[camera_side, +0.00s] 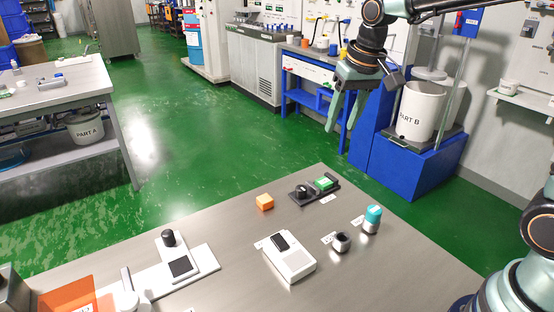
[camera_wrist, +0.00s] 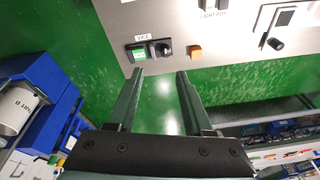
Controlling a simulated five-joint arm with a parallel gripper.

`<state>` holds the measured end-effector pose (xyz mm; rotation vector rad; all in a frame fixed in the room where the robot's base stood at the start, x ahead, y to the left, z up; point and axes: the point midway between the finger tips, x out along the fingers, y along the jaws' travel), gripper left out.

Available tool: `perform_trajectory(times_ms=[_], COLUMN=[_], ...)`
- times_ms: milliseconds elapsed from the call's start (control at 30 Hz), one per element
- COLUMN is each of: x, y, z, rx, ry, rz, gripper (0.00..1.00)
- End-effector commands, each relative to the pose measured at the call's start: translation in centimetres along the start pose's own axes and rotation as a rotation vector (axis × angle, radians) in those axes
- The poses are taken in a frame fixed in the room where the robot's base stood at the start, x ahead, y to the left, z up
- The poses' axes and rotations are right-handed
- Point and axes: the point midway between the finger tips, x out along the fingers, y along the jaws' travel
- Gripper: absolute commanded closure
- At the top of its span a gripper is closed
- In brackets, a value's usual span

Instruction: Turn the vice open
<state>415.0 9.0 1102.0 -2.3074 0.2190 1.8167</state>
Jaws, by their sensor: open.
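A small dark control box (camera_side: 315,190) lies near the back edge of the steel table. I cannot make out any vice jaws. My gripper (camera_side: 336,141) is open and empty, raised above and behind the box, apart from it. In the wrist view my gripper's two fingers (camera_wrist: 160,71) point toward the box, with green floor between them.
An orange block (camera_side: 265,202) sits close to the knob. A white device (camera_side: 289,256), a small dark knob (camera_side: 341,242) and a teal-capped container (camera_side: 372,219) stand nearer the front. A white plate with a black knob (camera_side: 168,238) lies at left. Bare table lies between them.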

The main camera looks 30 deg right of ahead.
Motion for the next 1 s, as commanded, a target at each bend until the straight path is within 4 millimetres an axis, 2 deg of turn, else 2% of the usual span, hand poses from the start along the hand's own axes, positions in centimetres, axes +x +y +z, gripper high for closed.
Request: perform_trajectory(times_ms=[200, 500, 1000], x=[-1.6, -2.8, -3.0], y=[0.7, 1.5, 1.8], z=[2.1, 4.4, 5.2], rx=[0.010, 0.022, 0.025], ry=[0.047, 0.095, 0.107], rz=[-0.012, -0.024, -0.027], gripper=[0.49, 0.49, 0.49])
